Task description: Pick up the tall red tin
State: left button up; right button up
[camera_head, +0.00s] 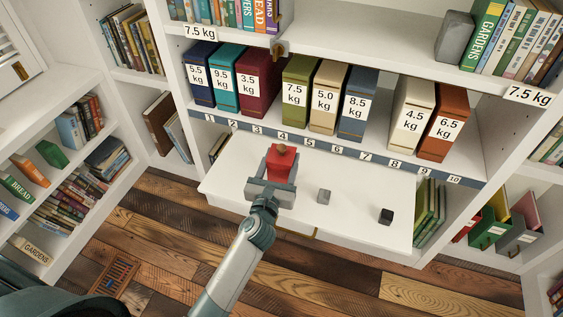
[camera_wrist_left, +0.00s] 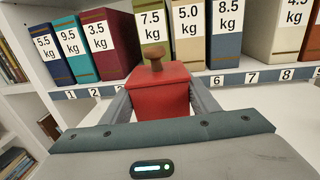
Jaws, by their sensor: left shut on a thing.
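The red tin (camera_head: 281,162) is a boxy red container with a brown knob on top. It stands upright over the white pull-out board (camera_head: 345,220); I cannot tell whether its base touches the board. My left gripper (camera_head: 271,187) is shut on the red tin, with one finger on each side of it. The tin also shows in the left wrist view (camera_wrist_left: 160,92), between the fingers, its lower part hidden by the gripper body. My right gripper is not in view.
Behind, a shelf holds several weight-labelled books, such as a maroon one (camera_head: 257,84), above a numbered strip (camera_head: 330,148). The board's middle is mostly clear.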

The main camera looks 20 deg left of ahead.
pick_arm(q)
notch_tip(320, 180, up, 2)
jog(key=shift+r+p, duration=0.25)
jog(key=shift+p, duration=0.1)
jog(key=s+d+r, duration=0.3)
jog(key=d+r, duration=0.3)
jog(key=d, duration=0.5)
jog(key=shift+r, duration=0.35)
jog(key=shift+d, duration=0.1)
